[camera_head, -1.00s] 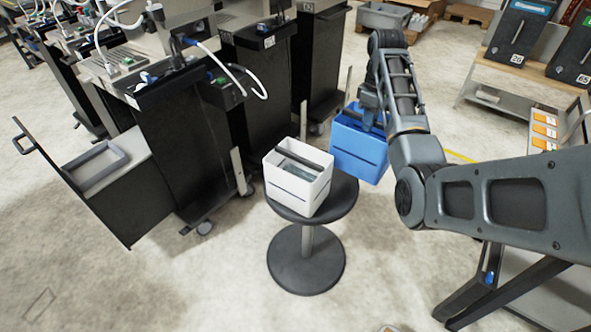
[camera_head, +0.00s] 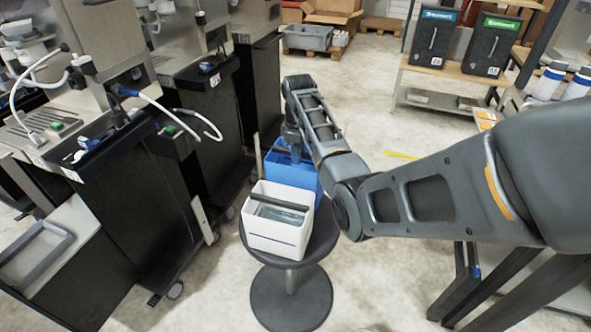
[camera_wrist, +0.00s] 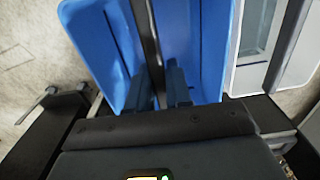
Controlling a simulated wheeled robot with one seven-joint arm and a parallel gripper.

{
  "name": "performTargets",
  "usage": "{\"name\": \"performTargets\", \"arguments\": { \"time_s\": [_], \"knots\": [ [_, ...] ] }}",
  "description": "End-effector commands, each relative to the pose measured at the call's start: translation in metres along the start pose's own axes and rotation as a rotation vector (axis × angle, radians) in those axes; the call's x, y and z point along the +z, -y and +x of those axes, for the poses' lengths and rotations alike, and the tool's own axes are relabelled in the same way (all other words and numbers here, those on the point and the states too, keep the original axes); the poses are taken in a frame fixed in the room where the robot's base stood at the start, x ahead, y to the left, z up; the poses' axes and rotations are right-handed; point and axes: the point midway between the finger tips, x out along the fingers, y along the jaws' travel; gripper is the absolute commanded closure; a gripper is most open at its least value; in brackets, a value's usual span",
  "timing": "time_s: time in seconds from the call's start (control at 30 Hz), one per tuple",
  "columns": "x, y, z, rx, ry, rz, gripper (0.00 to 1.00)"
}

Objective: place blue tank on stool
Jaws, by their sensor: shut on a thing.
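The blue tank (camera_head: 290,173) is an open-topped box just behind the white tank in the head view. My gripper (camera_wrist: 166,88) is shut on its dark handle bar, which shows in the wrist view (camera_wrist: 147,35) between blue walls (camera_wrist: 105,45). The round black stool (camera_head: 327,232) stands in the middle of the head view with a white tank (camera_head: 277,232) on its seat. The white tank and my arm hide the blue tank's lower part, so I cannot tell whether it touches the seat. The white tank's edge (camera_wrist: 240,70) is close beside the blue tank in the wrist view.
Black dispenser cabinets (camera_head: 130,215) stand in a row on the left, close to the stool. A shelf (camera_head: 445,72) with two black tanks stands at the back right. A grey crate (camera_head: 307,37) is at the back. Open floor lies between the stool and the shelf.

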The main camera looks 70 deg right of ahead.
Motion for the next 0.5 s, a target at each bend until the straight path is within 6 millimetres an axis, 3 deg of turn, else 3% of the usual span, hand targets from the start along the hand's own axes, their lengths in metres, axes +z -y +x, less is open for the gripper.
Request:
{"name": "performTargets", "arguments": {
  "time_s": [0.3,0.5],
  "knots": [
    [0.000,0.000,0.035,0.000,0.000,0.000,1.00],
    [0.000,-0.001,0.041,0.002,-0.002,0.000,1.00]
  ]
}}
